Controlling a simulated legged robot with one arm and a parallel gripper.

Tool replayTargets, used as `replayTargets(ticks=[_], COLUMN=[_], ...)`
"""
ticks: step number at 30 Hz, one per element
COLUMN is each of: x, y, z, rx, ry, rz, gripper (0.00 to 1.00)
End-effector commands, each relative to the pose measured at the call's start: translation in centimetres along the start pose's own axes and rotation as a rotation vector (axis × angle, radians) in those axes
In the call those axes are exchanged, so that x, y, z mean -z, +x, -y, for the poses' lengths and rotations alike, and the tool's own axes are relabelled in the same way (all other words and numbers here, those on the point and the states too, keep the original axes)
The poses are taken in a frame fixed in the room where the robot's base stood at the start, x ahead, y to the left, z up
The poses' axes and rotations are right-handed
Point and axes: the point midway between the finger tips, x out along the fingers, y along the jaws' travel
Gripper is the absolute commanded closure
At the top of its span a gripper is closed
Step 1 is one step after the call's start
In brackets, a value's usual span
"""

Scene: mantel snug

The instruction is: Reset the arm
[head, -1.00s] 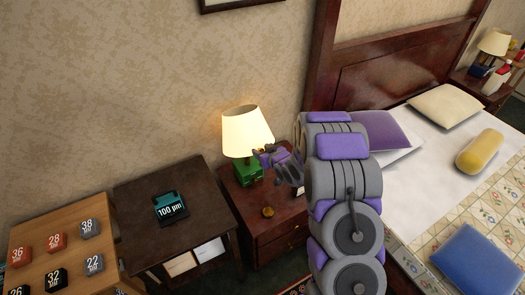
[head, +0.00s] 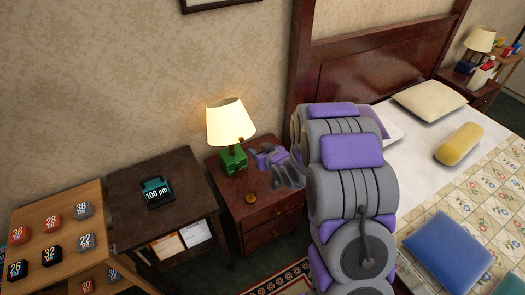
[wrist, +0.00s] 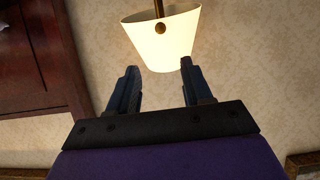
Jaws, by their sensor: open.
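My gripper (head: 262,154) is open and empty. In the head view it is above the dark wooden nightstand, just right of the lit lamp (head: 231,122) with its green base. My arm stretches from the lower right toward the nightstand and hides part of the bed and headboard. In the wrist view the two dark fingers (wrist: 159,72) are spread apart, with the cream lampshade (wrist: 164,38) beyond their tips. Nothing is between the fingers.
A dark side table (head: 185,172) holds a block marked "100 pm" (head: 157,192). A wooden table (head: 62,207) at left carries several numbered blocks. The bed (head: 412,165) with pillows is at right.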

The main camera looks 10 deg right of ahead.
Motion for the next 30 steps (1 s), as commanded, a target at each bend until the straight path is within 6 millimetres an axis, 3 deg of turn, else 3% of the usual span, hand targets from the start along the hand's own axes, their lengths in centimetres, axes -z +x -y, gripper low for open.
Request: replayTargets(ticks=[20,26,30], x=[0.2,0.5,0.5], y=[-0.7,-4.0,-7.9], z=[-0.3,-1.5,-2.2], rx=[-0.010,-0.088,-0.157], ry=[-0.002,-0.021,-0.016], rz=[0.019,0.165,0.306], gripper=[0.50,0.50,0.50])
